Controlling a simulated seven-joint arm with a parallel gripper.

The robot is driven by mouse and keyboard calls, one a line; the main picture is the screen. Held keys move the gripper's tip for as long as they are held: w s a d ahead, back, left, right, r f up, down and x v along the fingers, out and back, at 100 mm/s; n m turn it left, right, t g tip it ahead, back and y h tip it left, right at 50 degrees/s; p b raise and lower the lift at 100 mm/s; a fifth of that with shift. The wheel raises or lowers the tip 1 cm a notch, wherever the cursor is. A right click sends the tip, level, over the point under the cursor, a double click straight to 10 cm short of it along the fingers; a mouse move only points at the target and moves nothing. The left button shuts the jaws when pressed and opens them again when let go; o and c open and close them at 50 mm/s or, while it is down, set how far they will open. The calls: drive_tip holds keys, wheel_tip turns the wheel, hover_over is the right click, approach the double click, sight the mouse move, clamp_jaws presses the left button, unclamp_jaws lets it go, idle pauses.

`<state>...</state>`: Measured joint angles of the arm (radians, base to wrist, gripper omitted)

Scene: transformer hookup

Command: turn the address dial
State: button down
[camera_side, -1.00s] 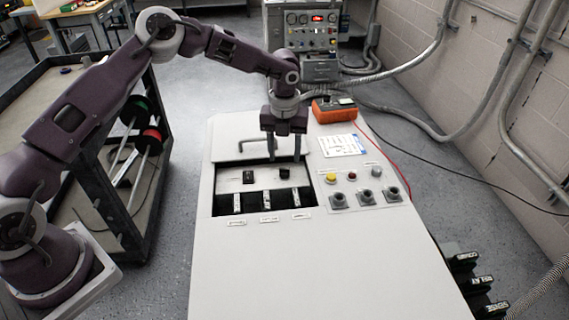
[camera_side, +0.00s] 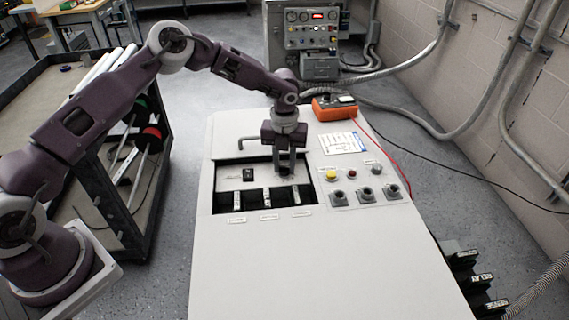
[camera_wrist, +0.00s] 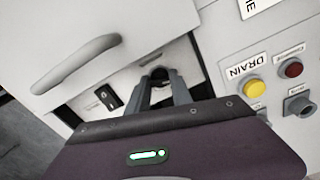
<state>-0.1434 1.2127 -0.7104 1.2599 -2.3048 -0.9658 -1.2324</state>
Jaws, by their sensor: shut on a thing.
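The address dial (camera_wrist: 160,74) is a small dark round knob on the light panel inside the cabinet's open recess. In the wrist view it sits between my fingertips. My gripper (camera_side: 285,172) points down into the recess and is shut on the dial, which it mostly hides in the side view. The dial's pointer and markings cannot be read. A black rocker switch (camera_side: 249,174) sits left of the dial on the same panel and also shows in the wrist view (camera_wrist: 107,97).
A grey cover with a bent handle (camera_side: 262,140) lies behind the recess. Yellow (camera_side: 331,175), red and grey buttons and several grey sockets (camera_side: 365,195) are at right. An orange meter (camera_side: 334,108) with a red lead stands behind. The cabinet's front top (camera_side: 310,265) is clear.

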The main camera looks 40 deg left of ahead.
drive_tip(key=m, duration=0.8)
drive_tip(key=shift+m, duration=0.4)
drive_tip(key=m, duration=0.4)
drive_tip(key=shift+m, duration=2.4)
drive_tip(key=c, duration=1.1)
unclamp_jaws()
drive_tip(key=shift+c, duration=0.2)
